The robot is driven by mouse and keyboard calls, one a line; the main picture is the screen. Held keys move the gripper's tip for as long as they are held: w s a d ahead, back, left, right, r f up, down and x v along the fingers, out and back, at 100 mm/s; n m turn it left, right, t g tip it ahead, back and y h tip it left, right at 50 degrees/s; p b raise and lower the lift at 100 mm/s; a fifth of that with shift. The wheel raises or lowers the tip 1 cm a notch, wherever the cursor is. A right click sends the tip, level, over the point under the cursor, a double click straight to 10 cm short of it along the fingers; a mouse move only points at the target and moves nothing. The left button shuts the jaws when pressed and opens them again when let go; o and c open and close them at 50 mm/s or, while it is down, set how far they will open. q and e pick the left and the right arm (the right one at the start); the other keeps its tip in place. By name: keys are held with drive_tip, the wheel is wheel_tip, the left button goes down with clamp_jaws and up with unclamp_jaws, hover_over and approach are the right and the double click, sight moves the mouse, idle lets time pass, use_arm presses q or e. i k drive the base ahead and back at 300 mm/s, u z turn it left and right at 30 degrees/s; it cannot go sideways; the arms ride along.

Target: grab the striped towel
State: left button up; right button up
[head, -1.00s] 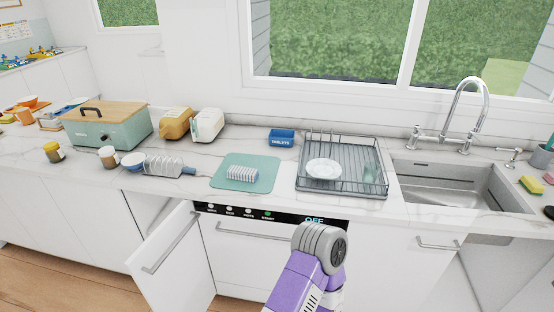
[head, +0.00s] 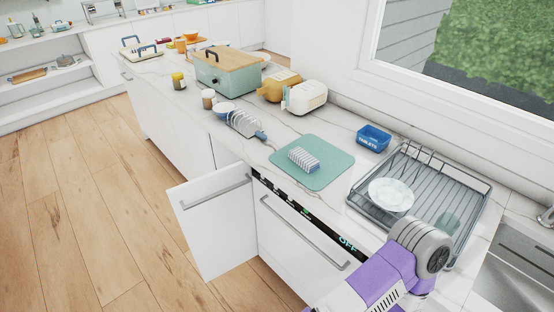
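A small white block with dark stripes, which looks like the folded striped towel (head: 304,159), lies on a green mat (head: 325,176) on the counter. It is in the middle of the head view and nothing covers it. A purple arm link of mine with a grey round joint comes in at the lower right, in front of the dish rack. No gripper fingers show, so neither gripper is in view.
A dish rack (head: 462,212) with a white plate (head: 391,195) stands right of the mat. A blue tablets box (head: 373,138) is behind it. A wire rack (head: 242,124) sits left. An open cabinet door (head: 213,223) juts out below the counter. The wooden floor (head: 90,220) at left is clear.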

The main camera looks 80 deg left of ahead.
sight(308, 163)
drive_tip(key=u, duration=2.1)
